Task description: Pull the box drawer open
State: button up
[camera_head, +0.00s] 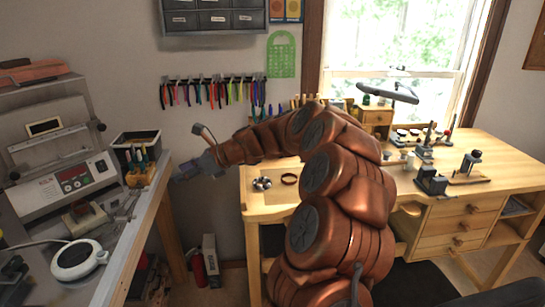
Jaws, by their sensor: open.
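My gripper (187,171) is at the far end of my arm, left of centre. It is open, beside the right edge of the left bench, and I see nothing between its fingers. A small wooden box with a drawer front (376,116) stands at the back of the wooden workbench, below the window, well to the right of my gripper and partly behind my arm. The workbench has a stack of wooden drawers (459,225) with round knobs at the right; they look shut. Which of these is the box drawer I cannot tell.
The left bench (150,225) holds a grey machine (68,190), a white round device (78,259) and a black box (136,145). Pliers (212,91) hang on the wall. A red extinguisher (198,268) stands on the floor between the benches.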

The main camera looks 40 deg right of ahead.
jog(key=w+d+f+m+t+h, duration=0.15)
jog(key=d+m, duration=0.35)
jog(key=d, duration=0.5)
jog(key=w+d+f+m+t+h, duration=0.15)
jog(key=d+m, duration=0.35)
jog(key=d, duration=0.5)
jog(key=m+t+h, duration=0.2)
jog(key=m+h, duration=0.4)
jog(key=m, duration=0.2)
send_near(273, 163)
jog(key=w+r, duration=0.2)
jog(key=r, duration=0.1)
jog(key=shift+w+r, duration=0.15)
jog(key=shift+p+x, duration=0.6)
jog(key=shift+x, duration=3.25)
grip_shut()
